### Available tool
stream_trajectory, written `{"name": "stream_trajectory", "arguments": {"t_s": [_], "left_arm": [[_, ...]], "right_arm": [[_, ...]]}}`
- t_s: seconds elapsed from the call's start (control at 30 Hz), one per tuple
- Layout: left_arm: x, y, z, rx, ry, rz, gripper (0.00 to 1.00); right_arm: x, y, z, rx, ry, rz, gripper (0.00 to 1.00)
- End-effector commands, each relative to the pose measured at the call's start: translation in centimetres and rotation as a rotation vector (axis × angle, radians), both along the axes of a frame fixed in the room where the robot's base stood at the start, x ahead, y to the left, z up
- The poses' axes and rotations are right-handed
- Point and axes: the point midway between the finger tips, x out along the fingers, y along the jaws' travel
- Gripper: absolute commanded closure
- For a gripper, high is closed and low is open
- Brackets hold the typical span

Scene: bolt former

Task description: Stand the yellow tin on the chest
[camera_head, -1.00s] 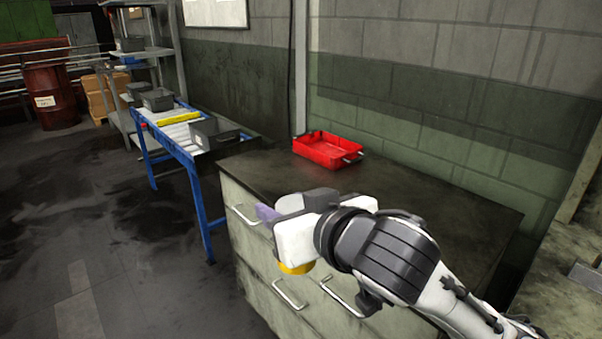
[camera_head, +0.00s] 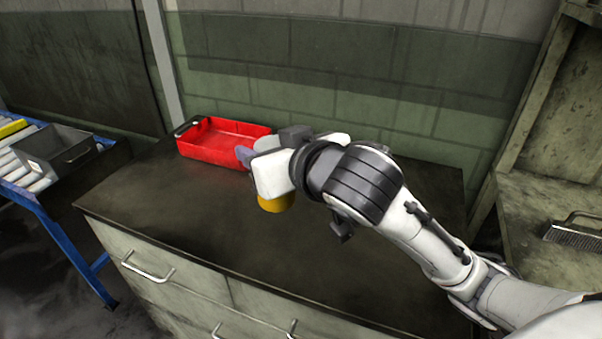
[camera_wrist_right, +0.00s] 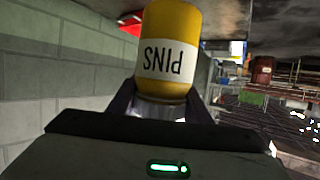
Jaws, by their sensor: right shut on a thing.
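The yellow tin (camera_head: 277,203) shows in the head view as a small yellow part below my right gripper (camera_head: 258,180), which hides the rest of it. In the right wrist view the tin (camera_wrist_right: 170,50) is yellow with a white label band and dark letters, and sits between the fingers of my right gripper (camera_wrist_right: 165,105), which is shut on it. The chest (camera_head: 200,235) has a dark flat top and pale drawers with metal handles. The gripper and tin are over the chest top in the head view; I cannot tell the gap beneath the tin. My left gripper is not in view.
A red tray (camera_head: 222,140) stands at the back of the chest top, behind my right gripper. A blue-framed roller conveyor (camera_head: 70,235) with a grey bin (camera_head: 55,150) is at the left. A brush (camera_head: 575,232) lies at the right. The chest top's front left is clear.

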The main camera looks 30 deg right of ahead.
Motion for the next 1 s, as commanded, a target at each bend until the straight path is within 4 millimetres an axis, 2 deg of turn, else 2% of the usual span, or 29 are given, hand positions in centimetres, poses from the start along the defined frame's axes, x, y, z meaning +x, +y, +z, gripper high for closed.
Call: {"name": "stream_trajectory", "arguments": {"t_s": [0.2, 0.3, 0.4, 0.57, 0.7, 0.87, 1.0], "left_arm": [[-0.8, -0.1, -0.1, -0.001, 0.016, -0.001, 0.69], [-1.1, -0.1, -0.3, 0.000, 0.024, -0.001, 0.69], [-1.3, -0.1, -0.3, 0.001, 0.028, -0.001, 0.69], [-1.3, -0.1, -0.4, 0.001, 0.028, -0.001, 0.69], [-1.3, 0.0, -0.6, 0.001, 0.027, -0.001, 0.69], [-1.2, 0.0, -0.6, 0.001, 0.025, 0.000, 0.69], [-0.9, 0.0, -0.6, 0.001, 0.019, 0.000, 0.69]], "right_arm": [[8.1, 1.2, -2.1, 0.008, 0.001, 0.027, 0.83], [11.1, 1.5, -3.4, 0.005, 0.000, 0.040, 0.83], [13.1, 1.8, -4.5, 0.000, -0.001, 0.051, 0.83], [14.4, 2.1, -6.5, -0.005, 0.002, 0.061, 0.83], [14.4, 2.1, -9.0, -0.008, 0.001, 0.062, 0.83], [14.4, 2.2, -10.5, -0.006, -0.002, 0.062, 0.83], [14.3, 2.2, -12.7, -0.007, 0.002, 0.062, 0.83]]}}
